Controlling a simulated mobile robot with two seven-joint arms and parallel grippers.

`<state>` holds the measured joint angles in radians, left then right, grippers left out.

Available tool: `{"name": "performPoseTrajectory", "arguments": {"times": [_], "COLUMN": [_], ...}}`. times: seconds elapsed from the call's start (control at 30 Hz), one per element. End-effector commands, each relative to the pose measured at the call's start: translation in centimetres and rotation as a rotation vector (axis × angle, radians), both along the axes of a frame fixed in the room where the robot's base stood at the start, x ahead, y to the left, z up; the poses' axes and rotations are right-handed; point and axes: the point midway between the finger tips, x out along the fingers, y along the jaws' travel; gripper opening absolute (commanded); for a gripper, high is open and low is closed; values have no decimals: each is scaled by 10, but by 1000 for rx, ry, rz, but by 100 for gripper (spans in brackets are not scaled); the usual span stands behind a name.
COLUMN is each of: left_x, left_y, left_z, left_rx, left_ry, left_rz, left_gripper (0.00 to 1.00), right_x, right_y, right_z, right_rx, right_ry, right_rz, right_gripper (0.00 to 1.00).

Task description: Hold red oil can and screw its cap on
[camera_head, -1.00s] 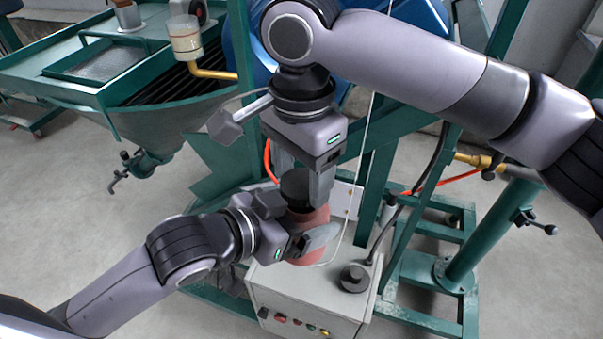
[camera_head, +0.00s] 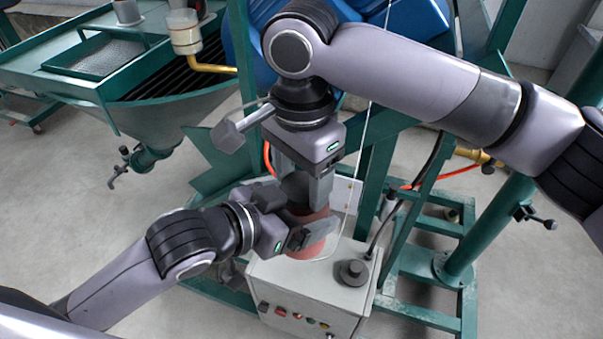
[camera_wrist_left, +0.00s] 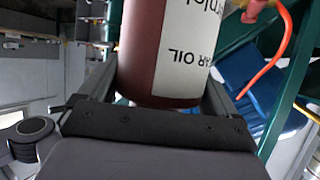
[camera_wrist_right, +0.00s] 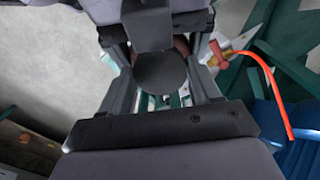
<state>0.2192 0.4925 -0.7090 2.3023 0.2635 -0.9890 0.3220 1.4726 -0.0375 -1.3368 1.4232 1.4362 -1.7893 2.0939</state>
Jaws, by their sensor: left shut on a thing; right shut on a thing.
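The red oil can (camera_head: 314,249) is upright above the grey-white control box in the head view. Its dark red side and white "OIL" label (camera_wrist_left: 188,50) fill the left wrist view. My left gripper (camera_head: 306,236) is shut around the can's body from the left, with a finger on each side. My right gripper (camera_head: 308,195) points down over the can's top. It is shut on the black cap (camera_wrist_right: 161,73), which shows as a dark round disc between its fingers in the right wrist view. The contact between cap and can neck is hidden by the fingers.
The control box (camera_head: 310,290) with buttons and a dark knob (camera_head: 353,272) is just below the can. Green frame posts (camera_head: 480,220) stand to the right. A green hopper (camera_head: 160,110) is at the left, a blue drum (camera_head: 405,25) behind. An orange hose (camera_wrist_right: 272,80) passes nearby.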

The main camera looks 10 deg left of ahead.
Motion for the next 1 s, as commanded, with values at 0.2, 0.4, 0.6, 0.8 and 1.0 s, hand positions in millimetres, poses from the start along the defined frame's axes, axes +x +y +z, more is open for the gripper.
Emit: {"name": "performPoseTrajectory", "arguments": {"times": [0.2,0.4,0.6,0.8,1.0], "left_x": [0,0,0,0,0], "left_y": [0,0,0,0,0], "left_z": [1,1,1,1,1], "left_rx": [-2,-2,-2,-2,-1], "left_ry": [-2,-2,-2,-2,-2], "left_rz": [0,0,0,0,0], "left_gripper": [37,37,7,7,7], "right_x": [0,0,0,-1,0], "right_y": [0,0,0,1,1], "right_z": [-5,-9,-11,-11,-11], "right_rx": [1,0,1,2,1], "right_ry": [1,0,1,3,3], "right_rz": [1,1,-7,-207,-471], "right_gripper": [34,34,34,34,34]}}
